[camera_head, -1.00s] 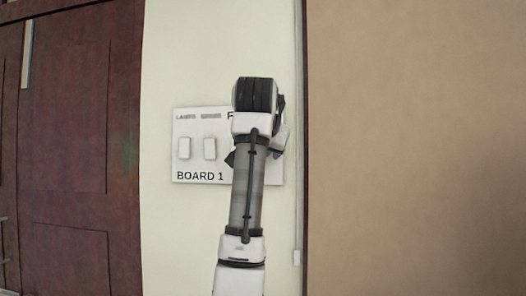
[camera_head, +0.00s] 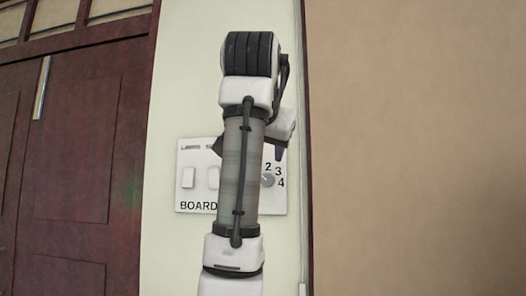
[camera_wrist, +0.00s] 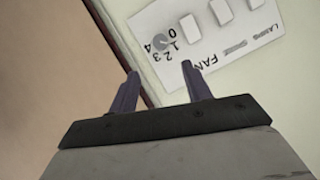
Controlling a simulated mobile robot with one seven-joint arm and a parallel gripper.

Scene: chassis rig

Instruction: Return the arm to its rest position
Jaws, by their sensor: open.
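My gripper (camera_wrist: 158,82) shows in the wrist view with its two dark fingers apart and nothing between them. Ahead of the fingers is a white switch board (camera_wrist: 240,45) on the wall, with a grey round knob (camera_wrist: 160,42) numbered 0 to 4. In the head view my raised arm covers the middle of the board (camera_head: 195,208), labelled "BOARD". The knob (camera_head: 267,180) shows just right of the arm, near the numbers 2, 3 and 4. A dark fingertip of my gripper (camera_head: 279,152) shows beside the arm; the rest is hidden.
White rocker switches (camera_head: 188,178) sit on the board's left part. A dark red panelled door (camera_head: 75,160) stands at the left. A brown surface (camera_head: 415,150) fills the right, past a dark vertical edge (camera_head: 304,150). The pale wall (camera_head: 180,90) above the board is bare.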

